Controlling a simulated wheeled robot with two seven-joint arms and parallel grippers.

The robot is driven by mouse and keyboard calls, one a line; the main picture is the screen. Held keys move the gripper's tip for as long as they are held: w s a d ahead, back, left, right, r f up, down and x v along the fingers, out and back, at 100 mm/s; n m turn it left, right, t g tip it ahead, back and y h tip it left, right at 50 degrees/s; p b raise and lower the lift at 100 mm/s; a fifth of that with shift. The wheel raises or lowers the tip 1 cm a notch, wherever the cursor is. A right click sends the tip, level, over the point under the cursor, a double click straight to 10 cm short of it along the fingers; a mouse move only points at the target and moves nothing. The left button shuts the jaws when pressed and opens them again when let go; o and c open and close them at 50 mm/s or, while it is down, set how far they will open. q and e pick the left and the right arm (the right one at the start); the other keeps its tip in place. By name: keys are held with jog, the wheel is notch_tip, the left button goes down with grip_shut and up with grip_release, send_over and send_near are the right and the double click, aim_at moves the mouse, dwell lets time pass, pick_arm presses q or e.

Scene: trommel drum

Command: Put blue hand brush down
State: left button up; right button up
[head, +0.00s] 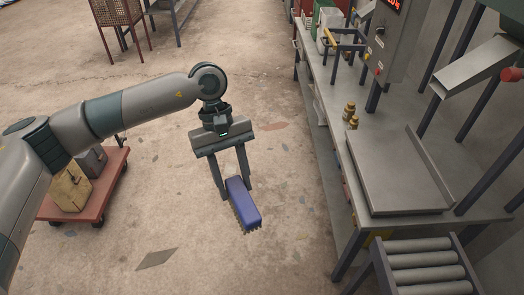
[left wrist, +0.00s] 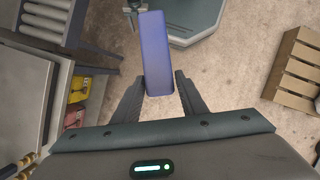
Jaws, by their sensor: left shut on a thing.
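The blue hand brush (head: 243,204) is a blue block with dark bristles along its lower edge. My left gripper (head: 235,188) is shut on it and holds it in the air over the concrete floor, left of the workbench. In the left wrist view the brush (left wrist: 168,45) sits between the two fingers of the gripper (left wrist: 160,88), pointing away from the palm. The bristles are hidden in that view. My right gripper does not show.
A workbench (head: 325,100) runs along the right, with a grey metal tray (head: 398,172), small brass-coloured bottles (head: 350,115) and a control box (head: 385,40). A roller conveyor (head: 425,268) stands at lower right. A red cart (head: 115,168) is at left. Open floor lies between.

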pick_arm(q)
jog(key=s+a+f+m+y, duration=0.1)
jog(key=s+a+f+m, duration=0.1)
jog(key=s+a+f, duration=0.3)
jog(key=s+a+f+m+y, duration=0.1)
jog(key=s+a+f+m, duration=0.2)
jog(key=a+f, duration=0.6)
jog(key=shift+s+a+f+g, duration=0.3)
jog(key=shift+s+f, duration=0.1)
jog(key=shift+s, duration=0.65)
